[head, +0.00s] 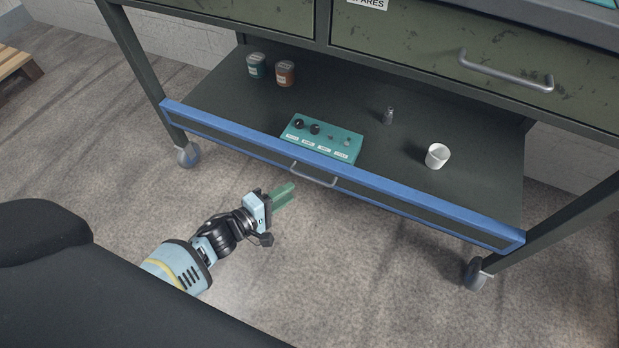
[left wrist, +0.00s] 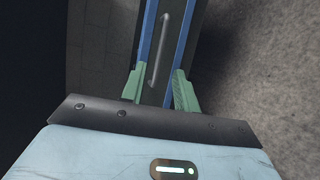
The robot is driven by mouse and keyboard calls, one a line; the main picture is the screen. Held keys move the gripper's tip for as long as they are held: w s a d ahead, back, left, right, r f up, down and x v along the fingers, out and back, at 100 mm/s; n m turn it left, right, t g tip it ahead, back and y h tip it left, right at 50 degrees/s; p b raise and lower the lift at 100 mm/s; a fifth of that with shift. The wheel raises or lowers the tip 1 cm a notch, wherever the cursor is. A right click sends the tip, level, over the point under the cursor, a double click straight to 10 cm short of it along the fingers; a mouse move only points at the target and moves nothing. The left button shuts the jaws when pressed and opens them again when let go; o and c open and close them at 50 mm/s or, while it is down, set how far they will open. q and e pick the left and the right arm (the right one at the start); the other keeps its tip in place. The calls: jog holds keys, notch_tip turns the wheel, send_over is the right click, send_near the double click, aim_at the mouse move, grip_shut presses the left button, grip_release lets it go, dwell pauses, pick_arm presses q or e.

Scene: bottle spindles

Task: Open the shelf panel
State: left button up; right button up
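The shelf panel (head: 330,180) is a long dark strip with blue edges along the front of the cart's lower shelf. It stands upright along the shelf's front edge. A grey bar handle (head: 313,174) is on its middle. My left gripper (head: 285,193) has green fingers and is just in front of and left of the handle, apart from it. In the left wrist view the fingers (left wrist: 159,84) are spread apart, with nothing between them, and the panel (left wrist: 174,60) and handle (left wrist: 161,50) lie ahead between them. My right gripper is not in view.
Drawers with a handle (head: 507,75) are above. Casters (head: 476,273) flank clear floor. A wooden pallet (head: 15,62) lies far left.

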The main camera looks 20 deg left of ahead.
aim_at(314, 176)
pick_arm(q)
jog(key=b+x, duration=0.3)
jog(key=x, duration=0.4)
jog(key=shift+w, duration=0.25)
jog(key=shift+d+f, duration=0.1)
jog(key=shift+d, duration=0.05)
jog(key=c, duration=0.7)
grip_shut()
